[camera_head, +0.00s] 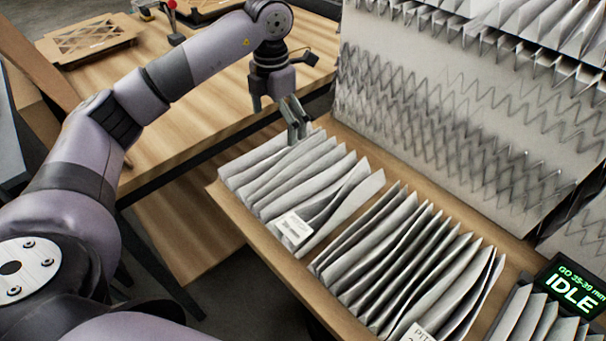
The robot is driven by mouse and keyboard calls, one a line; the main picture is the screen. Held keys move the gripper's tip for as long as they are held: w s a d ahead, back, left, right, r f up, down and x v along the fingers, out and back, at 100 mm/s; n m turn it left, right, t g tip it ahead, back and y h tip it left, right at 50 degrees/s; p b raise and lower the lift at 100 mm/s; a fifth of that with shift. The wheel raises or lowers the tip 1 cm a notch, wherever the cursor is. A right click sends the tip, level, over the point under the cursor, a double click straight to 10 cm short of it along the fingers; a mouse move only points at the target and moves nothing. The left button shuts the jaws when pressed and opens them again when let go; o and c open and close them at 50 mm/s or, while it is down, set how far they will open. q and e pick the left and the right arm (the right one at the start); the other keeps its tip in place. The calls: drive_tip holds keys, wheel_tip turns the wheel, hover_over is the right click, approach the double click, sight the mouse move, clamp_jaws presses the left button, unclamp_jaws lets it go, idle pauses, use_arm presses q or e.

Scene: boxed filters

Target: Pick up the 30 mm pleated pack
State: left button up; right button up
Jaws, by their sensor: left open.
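Three white pleated packs lie on a wooden shelf: a left pack (318,172), a middle pack (408,262) and a right pack (540,318) cut off by the frame. The left pack carries a small white label (294,229), too small to read. The middle pack's label (418,333) is cut off at the bottom edge. I cannot tell which pack is the 30 mm one. My left gripper (279,112) is open and empty, fingers pointing down, at the far end of the left pack. Whether a finger touches that pack is unclear. My right gripper is not in view.
A tall panel with zigzag pleats (455,120) stands behind the packs. A display reading IDLE (573,286) stands at the right. A wooden table (190,115) holds a cardboard frame (88,42) at the back left. A gap separates table and shelf (232,207).

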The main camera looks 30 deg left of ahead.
use_arm(q)
hover_over(279, 152)
wheel_tip(279, 152, down, 4)
drive_tip(key=shift+s+d+f+p, duration=0.1)
drive_tip(key=shift+s+f+p, duration=0.1)
drive_tip(key=shift+p, duration=0.15)
drive_tip(key=shift+w+f+p, duration=0.2)
drive_tip(key=shift+f+p, duration=0.85)
drive_tip(key=shift+f, duration=1.6)
drive_tip(key=shift+c, duration=0.6)
drive_tip(key=c, duration=0.6)
drive_tip(key=shift+r, duration=0.1)
